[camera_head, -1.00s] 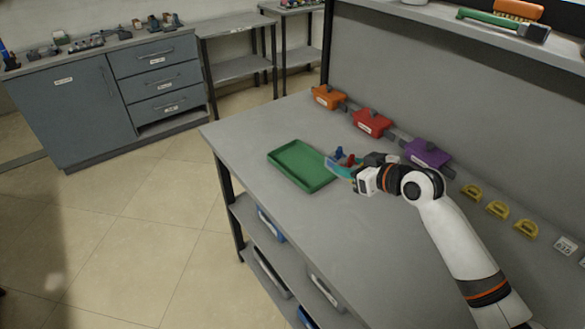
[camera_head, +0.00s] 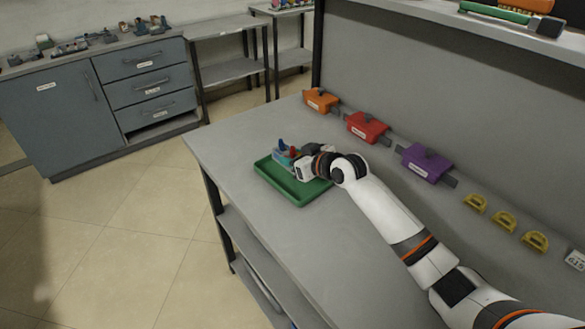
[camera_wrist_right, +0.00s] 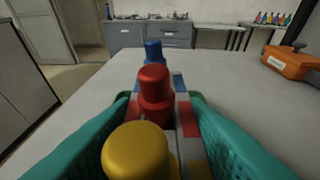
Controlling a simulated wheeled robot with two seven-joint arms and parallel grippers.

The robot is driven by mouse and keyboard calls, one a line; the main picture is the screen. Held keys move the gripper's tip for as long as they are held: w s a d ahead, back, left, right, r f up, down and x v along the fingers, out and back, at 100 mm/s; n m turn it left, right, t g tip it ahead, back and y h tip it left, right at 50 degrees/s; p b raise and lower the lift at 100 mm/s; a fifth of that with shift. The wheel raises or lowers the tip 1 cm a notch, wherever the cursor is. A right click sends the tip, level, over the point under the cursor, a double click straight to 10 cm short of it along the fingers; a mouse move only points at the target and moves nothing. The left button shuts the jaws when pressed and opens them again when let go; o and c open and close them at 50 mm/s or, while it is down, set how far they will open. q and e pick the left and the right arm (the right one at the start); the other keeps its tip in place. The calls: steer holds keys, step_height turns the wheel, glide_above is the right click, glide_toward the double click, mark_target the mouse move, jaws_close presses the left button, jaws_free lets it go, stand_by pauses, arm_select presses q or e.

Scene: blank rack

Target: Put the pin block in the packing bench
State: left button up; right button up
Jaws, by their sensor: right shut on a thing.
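The pin block (camera_head: 283,157) has coloured pins on top. In the right wrist view its yellow, red and blue pins (camera_wrist_right: 154,90) stand in a row between the teal fingers. My right gripper (camera_head: 290,160) is shut on the block and holds it over the back part of the green tray (camera_head: 300,200). I cannot tell whether the block touches the tray floor. The tray lies on the grey packing bench (camera_head: 235,140). The gripper and arm hide part of the tray's right side. My left gripper is not in view.
Orange (camera_head: 321,101), red (camera_head: 367,127) and purple (camera_head: 427,163) holders line the bench's back edge, with several yellow pieces (camera_head: 503,221) further right. A shelf with tools is above. The bench top left of the tray is clear. A drawer cabinet (camera_head: 100,100) stands beyond.

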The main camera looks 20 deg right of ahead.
steer(key=shift+f, duration=1.85)
steer(key=shift+f, duration=0.1)
steer(key=shift+f, duration=0.15)
steer(key=o, duration=1)
steer(key=shift+c, duration=0.2)
steer(key=shift+r, duration=0.35)
steer(key=v, duration=1.2)
steer(key=shift+f, duration=0.15)
